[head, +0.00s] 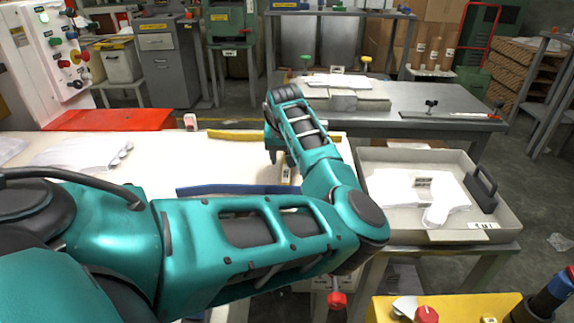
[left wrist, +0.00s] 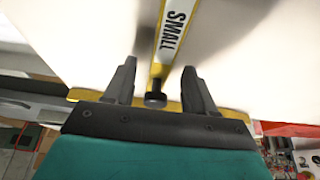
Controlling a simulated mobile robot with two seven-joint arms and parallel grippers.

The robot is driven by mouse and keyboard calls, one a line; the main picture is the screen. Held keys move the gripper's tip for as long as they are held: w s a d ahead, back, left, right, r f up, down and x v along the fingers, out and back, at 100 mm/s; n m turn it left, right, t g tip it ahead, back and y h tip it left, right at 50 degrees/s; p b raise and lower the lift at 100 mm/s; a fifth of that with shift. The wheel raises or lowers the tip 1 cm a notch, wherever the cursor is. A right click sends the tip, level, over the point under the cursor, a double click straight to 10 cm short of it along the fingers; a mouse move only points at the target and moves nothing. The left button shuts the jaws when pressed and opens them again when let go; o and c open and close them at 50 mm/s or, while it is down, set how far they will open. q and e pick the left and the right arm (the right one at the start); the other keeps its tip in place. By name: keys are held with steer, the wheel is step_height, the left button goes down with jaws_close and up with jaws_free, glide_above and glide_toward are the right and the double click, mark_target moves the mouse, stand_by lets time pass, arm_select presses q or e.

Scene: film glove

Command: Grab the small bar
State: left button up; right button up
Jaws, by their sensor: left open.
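The small bar (left wrist: 176,28) is a narrow yellow bar with a white label reading SMALL and a dark knob at its near end. In the left wrist view my left gripper (left wrist: 159,68) is open, with one finger on each side of the bar and gaps between. I cannot tell its height above the white table. In the head view my left gripper (head: 279,153) points down over the table, partly hidden by my arm. A small labelled piece just below it (head: 287,173) appears to be the bar's label. My right gripper is not in view.
A yellow strip (head: 232,135) lies along the white table's (head: 170,152) far edge, a blue strip (head: 225,190) nearer. A tray (head: 390,218) with white gloves stands right. A red box (head: 110,119) is at the back left. The table's left part holds white sheets (head: 80,152).

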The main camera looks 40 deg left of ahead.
arm_select(q)
steer(key=shift+w+a+f, duration=0.1)
steer(key=shift+f, duration=0.3)
jaws_close()
